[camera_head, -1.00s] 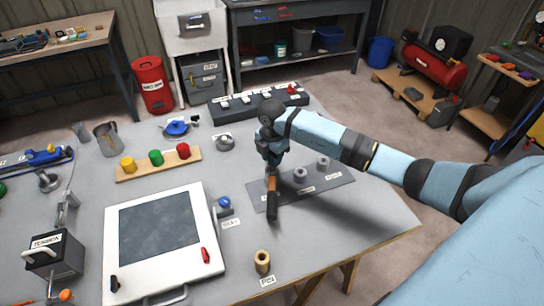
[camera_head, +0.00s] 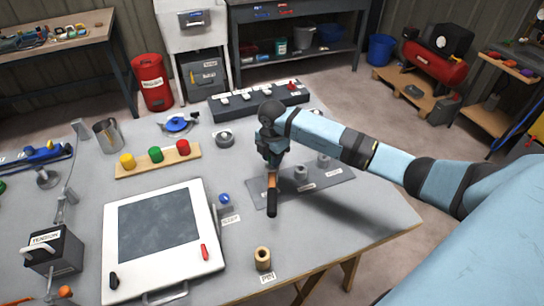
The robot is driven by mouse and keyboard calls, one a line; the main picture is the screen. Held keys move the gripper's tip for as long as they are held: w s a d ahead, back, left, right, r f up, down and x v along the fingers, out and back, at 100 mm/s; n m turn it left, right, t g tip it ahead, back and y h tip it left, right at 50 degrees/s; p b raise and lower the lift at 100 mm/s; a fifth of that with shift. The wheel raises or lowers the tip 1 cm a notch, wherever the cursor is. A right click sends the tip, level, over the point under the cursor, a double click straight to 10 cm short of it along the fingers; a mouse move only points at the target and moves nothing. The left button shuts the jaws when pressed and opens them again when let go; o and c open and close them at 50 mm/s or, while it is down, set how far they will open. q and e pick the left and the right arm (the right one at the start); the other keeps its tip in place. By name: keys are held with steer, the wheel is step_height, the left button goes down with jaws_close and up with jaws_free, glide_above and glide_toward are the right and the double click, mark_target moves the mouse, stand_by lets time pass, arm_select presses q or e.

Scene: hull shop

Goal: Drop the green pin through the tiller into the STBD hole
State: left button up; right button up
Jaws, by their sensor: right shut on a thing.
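The green pin (camera_head: 155,155) stands in a wooden rack (camera_head: 187,163) between a yellow pin (camera_head: 127,161) and a red pin (camera_head: 183,147). The tiller (camera_head: 272,198), with an orange-brown upper part and a dark end toward me, is over the left part of a grey plate (camera_head: 335,182). My right gripper (camera_head: 272,168) points down at the tiller's far end and is shut on it; the jaw contact is small and partly hidden. Two grey bosses (camera_head: 301,173) (camera_head: 323,161) stand on the plate to the right. The plate's labels are too small to read. My left gripper is out of view.
A white-framed panel (camera_head: 215,250) fills the front left of the bench. A tan hollow cylinder (camera_head: 262,259) stands near the front edge. A dark switch strip (camera_head: 258,100) lies behind the plate. The bench right of the tan cylinder is clear.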

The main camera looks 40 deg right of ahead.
steer(key=shift+f, duration=0.6)
stand_by(0.3)
steer(key=o, duration=1.4)
steer(key=shift+r, duration=0.1)
steer(key=shift+r+p, duration=2.8)
steer(key=shift+r, duration=1.2)
steer(key=shift+f, duration=0.1)
